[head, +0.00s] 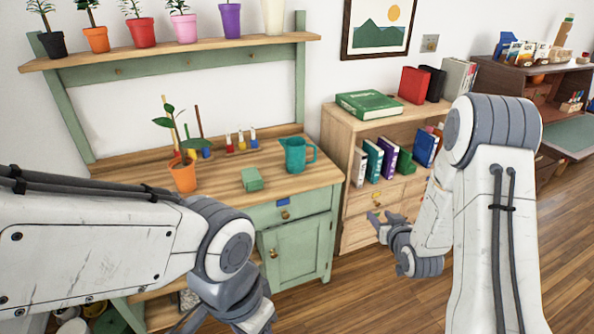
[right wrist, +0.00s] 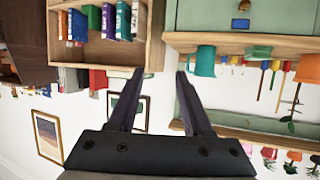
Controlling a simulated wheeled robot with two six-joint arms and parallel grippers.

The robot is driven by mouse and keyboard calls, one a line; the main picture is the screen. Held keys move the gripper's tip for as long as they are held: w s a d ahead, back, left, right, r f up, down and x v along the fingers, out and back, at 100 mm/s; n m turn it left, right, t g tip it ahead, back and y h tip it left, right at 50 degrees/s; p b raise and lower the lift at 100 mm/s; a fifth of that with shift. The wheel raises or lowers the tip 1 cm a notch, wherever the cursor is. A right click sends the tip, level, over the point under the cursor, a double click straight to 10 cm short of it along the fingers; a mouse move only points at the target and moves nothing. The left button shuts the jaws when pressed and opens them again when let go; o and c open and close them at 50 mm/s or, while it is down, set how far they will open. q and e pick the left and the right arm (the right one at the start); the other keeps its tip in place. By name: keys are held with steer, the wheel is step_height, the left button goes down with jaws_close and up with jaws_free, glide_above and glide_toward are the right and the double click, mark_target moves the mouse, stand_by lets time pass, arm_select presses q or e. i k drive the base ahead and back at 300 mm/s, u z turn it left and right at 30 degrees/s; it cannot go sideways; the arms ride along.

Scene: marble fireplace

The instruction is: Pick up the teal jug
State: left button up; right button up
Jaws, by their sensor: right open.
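The teal jug (head: 296,154) stands upright on the wooden top of the green potting bench (head: 325,174), near its right end, with its handle to the right. My right gripper (head: 381,218) is open and empty, in front of the wooden bookcase, to the right of the jug and nearer to me. In the right wrist view, which is upside down, the jug (right wrist: 204,62) shows beyond the open fingers (right wrist: 160,74), just right of the right-hand finger. It is apart from them. My left arm crosses the lower left; its gripper fingers are not visible.
A potted plant (head: 183,176) and small coloured tools (head: 242,140) stand farther left and behind. A shelf of pots (head: 170,52) hangs above. The bookcase (head: 345,125) stands right of the bench.

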mark_target(298, 156)
steer(key=u, duration=0.8)
steer(key=i, duration=1.1)
steer(key=z, duration=0.8)
